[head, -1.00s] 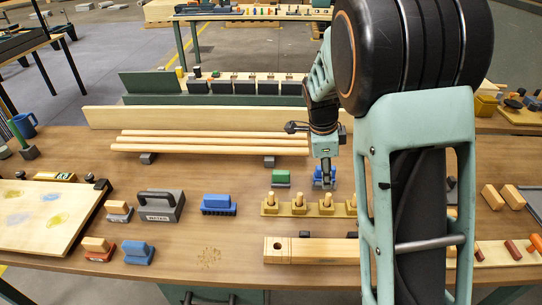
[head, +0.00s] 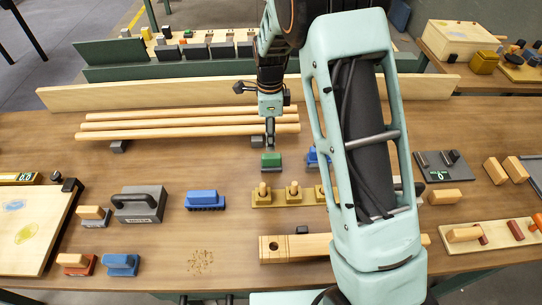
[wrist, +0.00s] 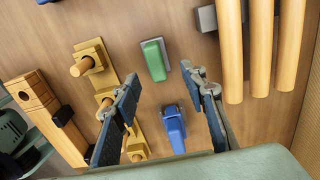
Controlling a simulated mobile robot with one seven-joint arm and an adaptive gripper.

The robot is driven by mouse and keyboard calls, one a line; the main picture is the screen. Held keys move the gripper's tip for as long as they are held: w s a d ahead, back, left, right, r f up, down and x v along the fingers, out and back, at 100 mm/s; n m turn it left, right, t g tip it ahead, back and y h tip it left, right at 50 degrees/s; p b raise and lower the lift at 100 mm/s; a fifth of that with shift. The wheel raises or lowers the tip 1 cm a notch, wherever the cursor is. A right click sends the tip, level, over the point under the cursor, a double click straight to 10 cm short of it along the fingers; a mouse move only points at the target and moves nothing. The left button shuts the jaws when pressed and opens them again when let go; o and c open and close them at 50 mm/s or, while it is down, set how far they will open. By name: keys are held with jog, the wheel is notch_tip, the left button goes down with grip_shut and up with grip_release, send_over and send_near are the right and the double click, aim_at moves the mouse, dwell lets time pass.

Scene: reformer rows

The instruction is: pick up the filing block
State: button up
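No readable label marks any one thing as the filing block. A small green-topped block on a grey base (head: 271,162) stands on the bench; it also shows in the wrist view (wrist: 155,60). A blue block (wrist: 172,129) stands beside it and is partly hidden behind my arm in the head view (head: 312,157). My gripper (head: 270,140) hangs over the bench at the green block, appearing just above it. In the wrist view its fingers (wrist: 163,100) are spread wide with nothing between them. The green and blue blocks show beyond the fingers, apart from them.
A wooden rack with pegs (head: 262,197) and a drilled wooden bar (head: 296,247) lie in front. Long wooden rods (head: 190,125) lie behind on grey supports. A blue brush-like block (head: 205,199) and a grey handled block (head: 138,204) stand left, with bare bench between.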

aim_at(271, 155)
jog(key=f, duration=0.3)
jog(key=f+p, duration=0.1)
jog(key=f, duration=0.5)
jog(key=shift+s+d+p, duration=0.2)
jog(key=shift+s+p, duration=0.15)
jog(key=shift+s, duration=0.05)
grip_shut()
